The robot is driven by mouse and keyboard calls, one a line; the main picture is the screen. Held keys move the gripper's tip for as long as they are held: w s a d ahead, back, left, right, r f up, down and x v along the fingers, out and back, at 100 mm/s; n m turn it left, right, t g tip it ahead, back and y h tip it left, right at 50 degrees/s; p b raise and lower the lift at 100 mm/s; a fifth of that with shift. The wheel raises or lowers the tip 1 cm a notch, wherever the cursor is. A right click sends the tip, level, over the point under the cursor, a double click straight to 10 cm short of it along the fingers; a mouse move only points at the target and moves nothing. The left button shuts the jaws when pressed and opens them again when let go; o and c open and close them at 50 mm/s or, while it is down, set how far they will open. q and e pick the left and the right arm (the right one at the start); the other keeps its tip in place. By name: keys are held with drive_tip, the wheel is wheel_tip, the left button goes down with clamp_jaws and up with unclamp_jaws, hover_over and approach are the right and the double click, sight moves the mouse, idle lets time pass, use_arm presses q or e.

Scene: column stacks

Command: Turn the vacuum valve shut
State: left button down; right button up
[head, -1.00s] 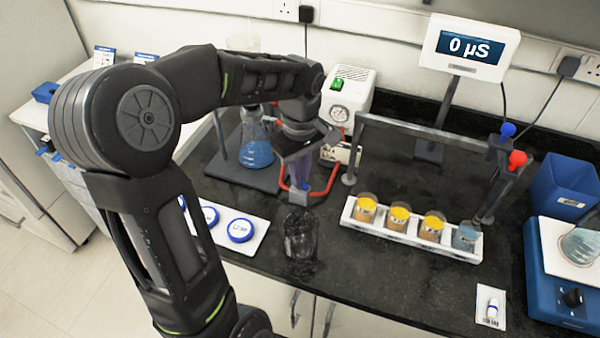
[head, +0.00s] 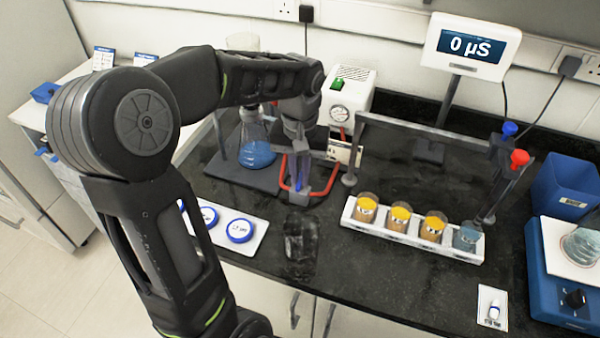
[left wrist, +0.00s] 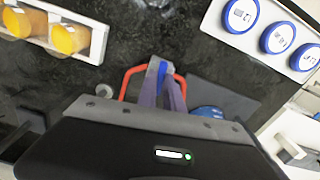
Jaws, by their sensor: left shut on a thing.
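My left gripper (head: 300,190) is low over the black bench, in front of the white vacuum pump (head: 345,110). It is shut on a narrow blue piece, which looks like the valve's handle (left wrist: 161,74) and shows between the fingers in the left wrist view. Red tubing (head: 330,185) loops around the fingers and runs back to the pump. The valve's body is mostly hidden by the fingers, so I cannot tell how far it is turned. The pump has a round gauge and a lit green switch. My right gripper is not in view.
A flask with blue liquid (head: 257,150) stands just left of the gripper. A white rack (head: 395,232) with several cups is to the right, under a grey frame. Blue-lidded dishes (head: 240,230) lie front left.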

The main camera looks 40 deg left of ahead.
use_arm(q)
drive_tip(key=shift+m, duration=0.8)
drive_tip(key=c, duration=1.5)
unclamp_jaws()
